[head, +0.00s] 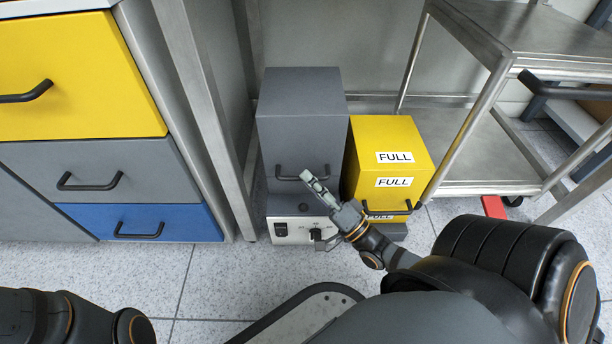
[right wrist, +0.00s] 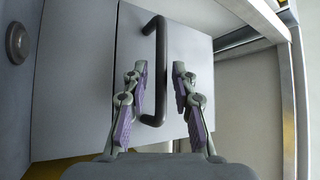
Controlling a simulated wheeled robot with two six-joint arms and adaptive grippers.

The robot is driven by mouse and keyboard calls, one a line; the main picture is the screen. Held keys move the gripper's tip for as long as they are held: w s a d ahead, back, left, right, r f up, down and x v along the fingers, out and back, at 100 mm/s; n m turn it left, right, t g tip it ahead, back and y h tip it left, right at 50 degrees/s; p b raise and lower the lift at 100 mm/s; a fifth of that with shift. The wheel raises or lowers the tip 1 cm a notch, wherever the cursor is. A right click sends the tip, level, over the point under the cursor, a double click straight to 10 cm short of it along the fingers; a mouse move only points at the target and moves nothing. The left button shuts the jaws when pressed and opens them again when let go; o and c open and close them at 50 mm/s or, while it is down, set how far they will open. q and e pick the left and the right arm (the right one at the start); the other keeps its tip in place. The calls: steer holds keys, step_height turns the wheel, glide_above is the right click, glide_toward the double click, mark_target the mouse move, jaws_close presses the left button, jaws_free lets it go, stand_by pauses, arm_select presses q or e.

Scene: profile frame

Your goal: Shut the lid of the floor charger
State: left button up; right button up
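The floor charger (head: 300,140) is a dark grey box with a black bar handle (head: 302,178) on its front. Below are a small round button (head: 303,207) and a white control panel (head: 295,232) with a black switch and knob. The grey panel with the handle also shows in the right wrist view (right wrist: 185,75); I cannot tell how far its lid stands open. My right gripper (head: 308,180) is in front of this handle. In the right wrist view its fingers (right wrist: 160,78) are apart, with the handle (right wrist: 157,60) showing between them. My left gripper is out of view.
A yellow box with FULL labels (head: 390,150) stands close at the charger's right. A drawer cabinet (head: 90,170) and a metal post (head: 200,100) are at the left. A steel cart (head: 520,40) stands at the right.

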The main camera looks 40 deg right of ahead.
steer(key=v, duration=0.5)
steer(key=shift+s+f, duration=0.15)
steer(key=shift+s, duration=0.1)
